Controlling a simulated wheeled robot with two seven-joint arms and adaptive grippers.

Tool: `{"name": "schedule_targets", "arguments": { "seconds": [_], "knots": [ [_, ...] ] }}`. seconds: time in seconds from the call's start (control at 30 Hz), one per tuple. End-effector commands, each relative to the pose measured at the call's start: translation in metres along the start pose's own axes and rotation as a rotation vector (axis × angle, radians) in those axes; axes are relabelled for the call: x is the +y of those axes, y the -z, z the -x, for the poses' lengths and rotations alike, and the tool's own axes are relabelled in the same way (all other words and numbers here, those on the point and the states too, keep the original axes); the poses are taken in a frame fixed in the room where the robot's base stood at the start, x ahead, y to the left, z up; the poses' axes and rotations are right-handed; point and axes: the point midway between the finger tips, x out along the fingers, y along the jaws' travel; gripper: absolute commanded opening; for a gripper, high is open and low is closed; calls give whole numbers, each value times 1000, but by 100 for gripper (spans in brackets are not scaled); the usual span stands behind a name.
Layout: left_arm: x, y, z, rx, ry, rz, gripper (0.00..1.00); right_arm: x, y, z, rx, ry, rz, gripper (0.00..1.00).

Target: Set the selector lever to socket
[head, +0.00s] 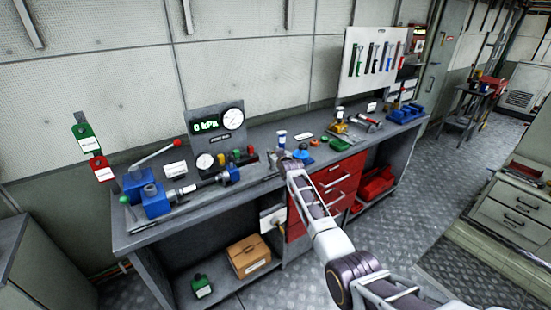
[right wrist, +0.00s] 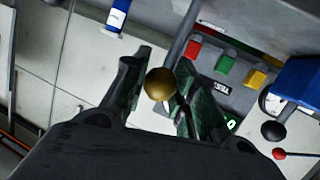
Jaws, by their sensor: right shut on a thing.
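A lever with a brass ball knob (right wrist: 160,84) and a grey rod (right wrist: 181,35) shows in the right wrist view; I take it for the selector lever. The knob lies between the two green-padded fingers of my right gripper (right wrist: 164,72), which is shut on it. In the head view my right gripper (head: 283,164) is at the bench's front edge, right of the coloured blocks, and my arm hides the lever there. I cannot read any socket marking. My left gripper is not in view.
Red, green and yellow blocks (head: 237,156) stand left of my right gripper. Left of them are a gauge panel reading 0 kPa (head: 205,126), a blue pump unit (head: 154,200) and a red-handled lever (head: 160,154). A blue-and-white bottle (head: 282,138) stands just behind the gripper.

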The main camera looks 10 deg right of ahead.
Motion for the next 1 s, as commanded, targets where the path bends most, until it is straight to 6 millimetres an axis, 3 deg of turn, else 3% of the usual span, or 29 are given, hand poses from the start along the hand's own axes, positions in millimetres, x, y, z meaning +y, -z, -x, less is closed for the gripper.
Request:
{"name": "schedule_targets", "arguments": {
  "seconds": [0.4,1.0],
  "knots": [
    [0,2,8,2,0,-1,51,-4,9,-12,-119,7,33,0],
    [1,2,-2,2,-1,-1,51,-7,15,-25,-209,9,59,0]
  ]
}}
